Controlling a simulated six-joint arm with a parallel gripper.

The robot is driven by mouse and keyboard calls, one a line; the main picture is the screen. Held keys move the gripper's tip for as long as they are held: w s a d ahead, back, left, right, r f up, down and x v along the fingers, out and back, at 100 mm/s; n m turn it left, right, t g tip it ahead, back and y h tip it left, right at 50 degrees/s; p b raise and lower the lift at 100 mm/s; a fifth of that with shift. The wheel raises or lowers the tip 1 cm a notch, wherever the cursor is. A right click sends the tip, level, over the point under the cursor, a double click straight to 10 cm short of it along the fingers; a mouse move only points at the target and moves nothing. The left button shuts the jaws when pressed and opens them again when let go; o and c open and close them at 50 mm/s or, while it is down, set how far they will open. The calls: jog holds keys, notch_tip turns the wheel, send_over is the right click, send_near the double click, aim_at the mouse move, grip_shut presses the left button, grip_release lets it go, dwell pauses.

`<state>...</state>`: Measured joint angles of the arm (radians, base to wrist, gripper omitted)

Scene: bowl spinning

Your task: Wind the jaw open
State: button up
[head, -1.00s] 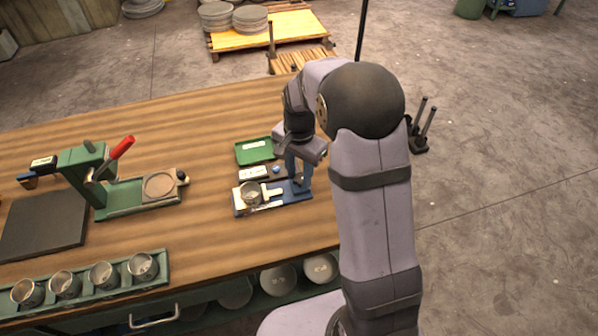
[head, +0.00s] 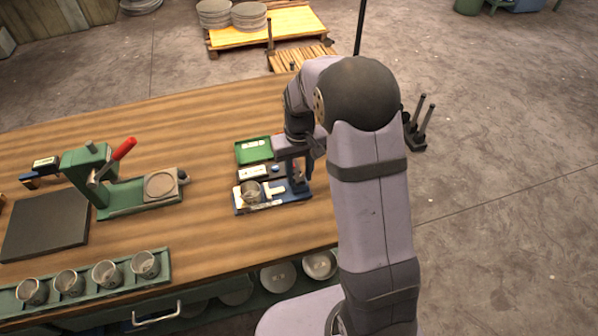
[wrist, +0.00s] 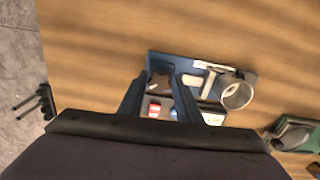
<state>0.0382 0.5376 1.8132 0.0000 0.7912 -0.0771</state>
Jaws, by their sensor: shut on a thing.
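The blue vise (head: 240,210) lies on the bench at the centre of the head view and also shows in the wrist view (wrist: 210,66). A grey metal cup (head: 250,191) stands at its left end; it is also in the wrist view (wrist: 237,95). A pale T-shaped jaw piece (head: 272,190) lies beside the cup. I cannot tell whether they touch. A dark star-shaped knob (wrist: 152,86) is at the other end. My gripper (head: 298,187) points down over that end. In the wrist view my gripper (wrist: 160,90) has its fingers either side of the knob, shut on it.
A green tray (head: 254,150) and a small labelled box (head: 252,172) sit behind the vise. A green press with a red lever (head: 124,148) stands to the left. Several cups sit in a green rack (head: 90,282) at the front left. Wood between press and vise is bare.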

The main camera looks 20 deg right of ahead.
aim_at(300, 177)
jog(key=n, duration=0.5)
jog(key=shift+d+r+n, duration=0.1)
jog(key=shift+n, duration=0.2)
jog(key=n+p, duration=0.1)
jog(key=n, duration=0.3)
jog(key=shift+w+n, duration=0.1)
jog(key=shift+n, duration=0.2)
jog(key=o, duration=1)
jog(key=shift+o, duration=0.2)
jog(key=shift+r+b, duration=1.05)
jog(key=shift+r, duration=2.6)
